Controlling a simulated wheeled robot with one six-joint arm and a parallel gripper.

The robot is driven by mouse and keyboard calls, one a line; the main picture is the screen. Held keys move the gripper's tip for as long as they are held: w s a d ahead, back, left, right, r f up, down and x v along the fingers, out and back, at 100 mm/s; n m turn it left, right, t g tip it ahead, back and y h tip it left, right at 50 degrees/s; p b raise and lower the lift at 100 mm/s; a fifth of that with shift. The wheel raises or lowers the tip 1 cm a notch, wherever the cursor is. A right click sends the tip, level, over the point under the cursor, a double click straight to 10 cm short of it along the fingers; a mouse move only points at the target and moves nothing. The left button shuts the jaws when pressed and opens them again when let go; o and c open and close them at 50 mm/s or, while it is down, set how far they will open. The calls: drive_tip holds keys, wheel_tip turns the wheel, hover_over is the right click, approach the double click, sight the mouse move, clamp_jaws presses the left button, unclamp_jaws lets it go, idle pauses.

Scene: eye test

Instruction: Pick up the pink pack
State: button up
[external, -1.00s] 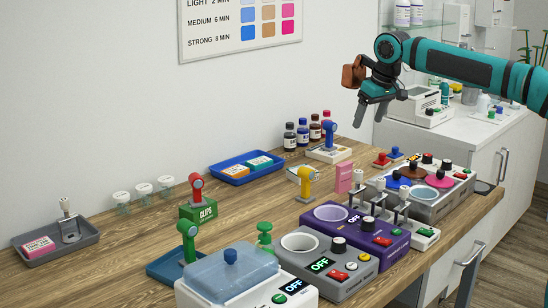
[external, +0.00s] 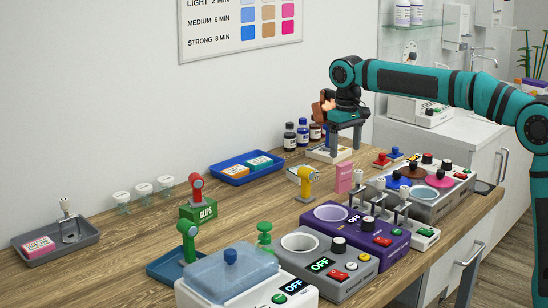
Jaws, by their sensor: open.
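A pink pack (external: 40,246) lies in a grey tray (external: 84,241) at the far left of the bench. A second pink pack-shaped box (external: 343,179) stands upright near the middle, behind the purple unit. I cannot tell which one the task means. My gripper (external: 346,142) is open, with its fingers pointing down. In the picture it is above the upright pink box, over the white stand (external: 328,154) at the back. No pink pack is between its fingers.
A yellow-handled tool (external: 305,178) stands left of the upright pink box. Dark bottles (external: 290,136) stand behind. A blue tray (external: 247,168) holds two packs. A purple unit (external: 325,228), a grey unit (external: 312,257) and a lidded bath (external: 230,275) fill the front.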

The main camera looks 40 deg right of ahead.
sight(344, 180)
wheel_tip(344, 180, down, 11)
drive_tip(key=shift+s+a+f, duration=0.1)
drive_tip(key=c, duration=1)
